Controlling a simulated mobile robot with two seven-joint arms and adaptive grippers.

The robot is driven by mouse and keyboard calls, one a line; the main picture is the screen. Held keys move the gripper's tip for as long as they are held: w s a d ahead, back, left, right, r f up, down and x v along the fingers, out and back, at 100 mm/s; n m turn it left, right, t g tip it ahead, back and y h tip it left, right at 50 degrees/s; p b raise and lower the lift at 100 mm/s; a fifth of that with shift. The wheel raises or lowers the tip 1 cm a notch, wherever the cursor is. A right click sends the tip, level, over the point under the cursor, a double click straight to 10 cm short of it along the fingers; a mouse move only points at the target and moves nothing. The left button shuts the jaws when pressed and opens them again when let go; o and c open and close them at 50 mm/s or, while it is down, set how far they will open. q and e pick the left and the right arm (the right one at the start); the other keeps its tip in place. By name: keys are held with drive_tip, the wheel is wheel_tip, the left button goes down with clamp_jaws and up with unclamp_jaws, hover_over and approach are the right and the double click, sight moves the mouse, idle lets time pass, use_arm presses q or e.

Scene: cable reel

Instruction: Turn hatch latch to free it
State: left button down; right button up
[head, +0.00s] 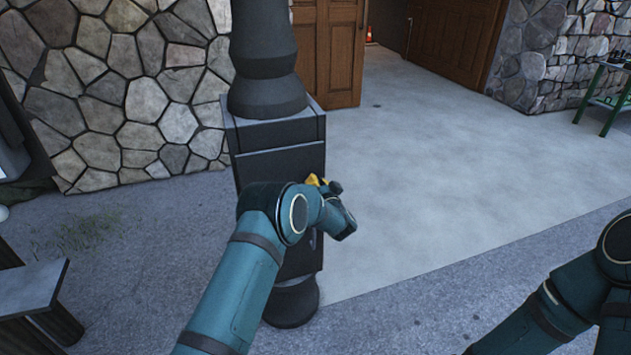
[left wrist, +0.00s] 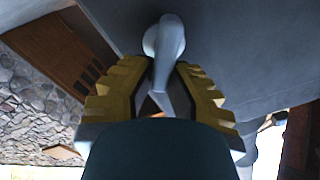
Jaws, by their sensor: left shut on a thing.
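The hatch is on the dark box (head: 278,137) partway up a thick dark post. My left gripper (head: 321,182) is at the right part of the box's front, mostly hidden behind my own wrist; only yellow finger parts show. In the left wrist view, the latch (left wrist: 166,42) is a pale grey handle with a rounded end, standing out from a dark grey surface. My left gripper's yellow ridged fingers sit on both sides of its narrow stem, shut on it. The latch is hidden in the head view. My right arm shows at lower right, its gripper out of view.
A stone wall (head: 125,85) stands behind at left. A dark bench (head: 32,287) is at lower left. Pale concrete floor (head: 455,160) lies open to the right. Wooden doors (head: 335,50) are at the back, and a green-framed table (head: 608,100) stands far right.

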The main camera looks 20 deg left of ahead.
use_arm(q)
drive_tip(key=m, duration=0.5)
drive_tip(key=shift+w+d+f+m, duration=0.25)
drive_tip(key=shift+d+f+m, duration=0.05)
drive_tip(key=shift+f, duration=0.05)
drive_tip(key=m, duration=0.2)
drive_tip(key=f+m, duration=0.1)
drive_tip(key=m, duration=0.2)
drive_tip(key=shift+w, duration=0.1)
drive_tip(key=c, duration=0.9)
unclamp_jaws()
drive_tip(key=shift+c, duration=0.2)
drive_tip(key=shift+f, duration=0.1)
drive_tip(key=v, duration=1.2)
